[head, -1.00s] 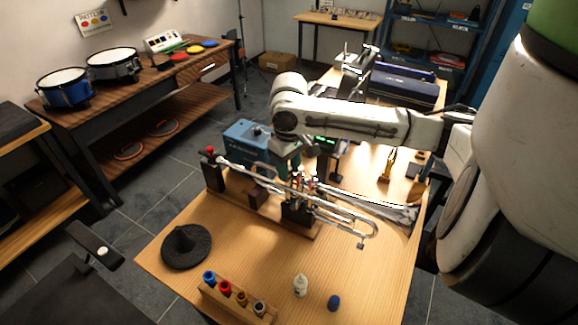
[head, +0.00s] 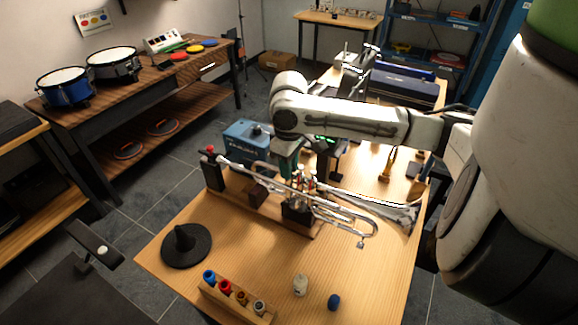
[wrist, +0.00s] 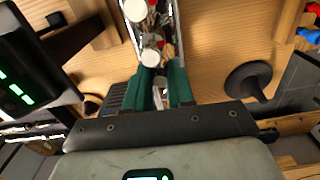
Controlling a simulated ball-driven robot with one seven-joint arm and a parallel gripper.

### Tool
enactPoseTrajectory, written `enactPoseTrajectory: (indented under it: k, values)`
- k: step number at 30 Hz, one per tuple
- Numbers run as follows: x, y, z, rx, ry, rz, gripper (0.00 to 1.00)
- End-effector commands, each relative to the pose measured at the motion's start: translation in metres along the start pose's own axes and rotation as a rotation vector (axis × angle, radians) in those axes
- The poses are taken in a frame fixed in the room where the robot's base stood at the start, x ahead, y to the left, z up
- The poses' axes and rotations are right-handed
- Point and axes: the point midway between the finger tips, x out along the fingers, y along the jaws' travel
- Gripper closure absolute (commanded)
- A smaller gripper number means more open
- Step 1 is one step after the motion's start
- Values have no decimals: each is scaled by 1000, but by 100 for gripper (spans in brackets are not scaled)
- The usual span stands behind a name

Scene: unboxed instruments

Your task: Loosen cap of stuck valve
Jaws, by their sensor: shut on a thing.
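A silver trumpet (head: 340,212) lies on a wooden stand with dark supports on the bench. Its valves (head: 304,187) stand in a row near the middle. In the wrist view two pale round valve tops (wrist: 150,57) (wrist: 134,10) show beyond my fingers. My gripper (wrist: 163,82), with green fingers, points down at the end valve of the row. It is shut on the valve cap (wrist: 160,93), which is mostly hidden between the fingers. In the head view my gripper (head: 288,165) stands over the valve end nearest the blue box.
A blue box (head: 245,138) stands behind the trumpet.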

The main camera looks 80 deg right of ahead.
Motion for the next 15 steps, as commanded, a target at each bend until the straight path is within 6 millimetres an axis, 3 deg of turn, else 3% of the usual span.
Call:
enactPoseTrajectory:
  k: [9, 15]
  values:
    - [1, 0, 0, -411, 0, 0, 99]
    - [0, 0, 0, -592, 0, 1, 99]
